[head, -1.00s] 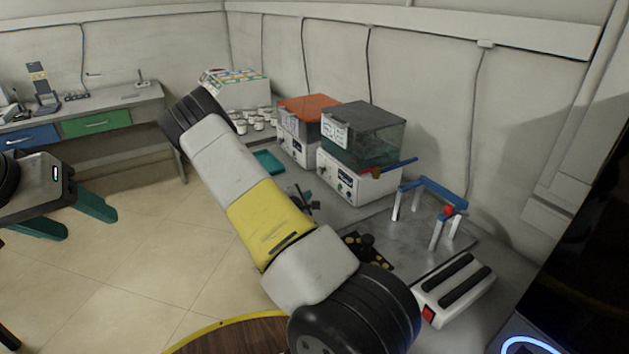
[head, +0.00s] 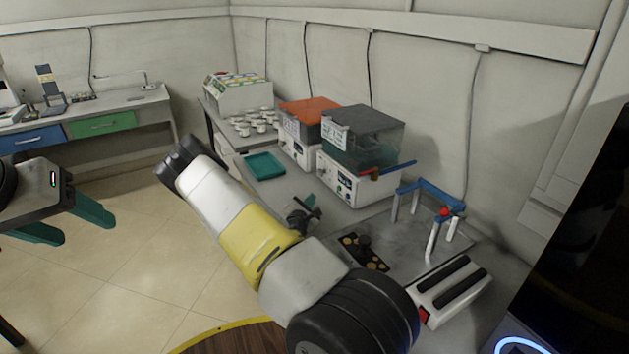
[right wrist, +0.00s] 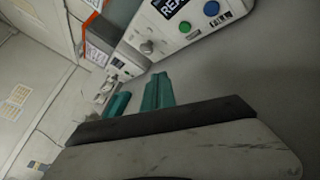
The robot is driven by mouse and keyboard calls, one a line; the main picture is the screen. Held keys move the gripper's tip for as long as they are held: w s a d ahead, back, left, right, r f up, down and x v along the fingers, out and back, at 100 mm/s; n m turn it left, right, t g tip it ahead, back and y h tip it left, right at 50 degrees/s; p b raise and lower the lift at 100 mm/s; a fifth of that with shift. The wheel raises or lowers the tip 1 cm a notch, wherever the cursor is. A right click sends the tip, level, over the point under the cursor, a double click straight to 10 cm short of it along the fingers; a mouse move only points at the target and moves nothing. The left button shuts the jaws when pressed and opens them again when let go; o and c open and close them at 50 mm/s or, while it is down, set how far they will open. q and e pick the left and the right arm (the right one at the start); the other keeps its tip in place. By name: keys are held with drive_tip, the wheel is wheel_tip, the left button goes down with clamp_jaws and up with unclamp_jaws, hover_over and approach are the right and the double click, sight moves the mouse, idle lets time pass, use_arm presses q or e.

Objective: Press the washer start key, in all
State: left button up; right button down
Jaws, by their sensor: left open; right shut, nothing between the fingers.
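The nearer washer (head: 345,185) has a white base with a front panel, a clear tank and a dark grey lid. A second washer (head: 298,146) with an orange lid stands behind it. In the right wrist view the nearer panel shows a lit display (right wrist: 172,7), a green key (right wrist: 185,27), a blue key (right wrist: 211,8) and a grey knob (right wrist: 147,47). Key labels are too small to read. My right gripper (head: 312,207) is shut and empty, in front of the panel and apart from it; its teal fingers show in the wrist view (right wrist: 138,95). My left gripper (head: 85,230) is open and empty, over the floor.
A blue-topped rack (head: 430,192) and a white device with black slots (head: 450,290) stand right of the washer. A teal tray (head: 264,166) and several white jars (head: 255,122) lie further back. My right arm crosses the middle of the view.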

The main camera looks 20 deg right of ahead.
drive_tip(key=shift+w+d, duration=0.15)
drive_tip(key=shift+d, duration=1.85)
drive_tip(key=shift+w+d, duration=0.15)
drive_tip(key=shift+d, duration=1.8)
drive_tip(key=shift+d, duration=0.15)
drive_tip(key=shift+d, duration=0.25)
drive_tip(key=shift+d, duration=0.4)
drive_tip(key=shift+a, duration=0.8)
drive_tip(key=shift+s+a, duration=0.2)
drive_tip(key=shift+a, duration=2.3)
